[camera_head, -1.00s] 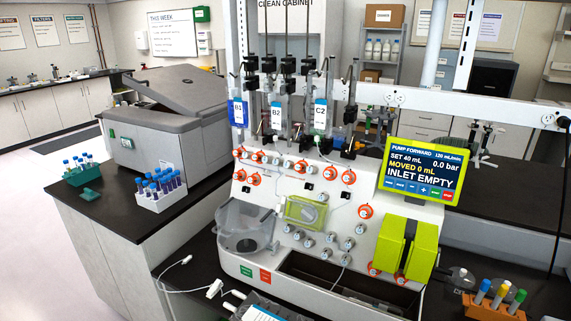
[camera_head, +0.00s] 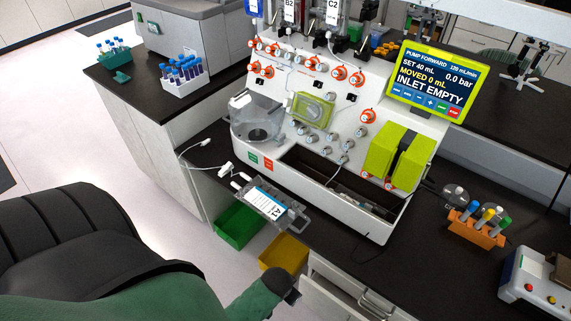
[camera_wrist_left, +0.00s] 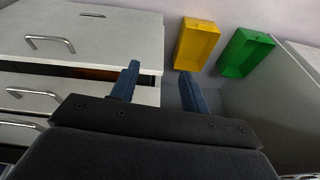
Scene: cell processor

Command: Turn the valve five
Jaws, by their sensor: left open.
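The white cell processor stands on the dark bench. Its front panel carries orange-ringed valve knobs, such as one at upper right (camera_head: 357,79) and one lower by the screen (camera_head: 367,117). Several grey knobs (camera_head: 333,133) sit below them. I cannot read which valve is number five. My left gripper (camera_wrist_left: 160,90) shows two blue fingers spread apart with nothing between them, pointing down in front of the drawers. In the head view the dark end of my left arm (camera_head: 280,286) is low, below the bench and well away from the valves; its fingers are unclear. My right gripper is not in view.
A green bin (camera_head: 238,226) and a yellow bin (camera_head: 284,255) stand below the bench edge. A labelled bag (camera_head: 265,203) lies at that edge. The screen (camera_head: 430,80) reads "INLET EMPTY". An orange tube rack (camera_head: 475,232) stands at right. White drawers (camera_wrist_left: 90,30) are close by my left gripper.

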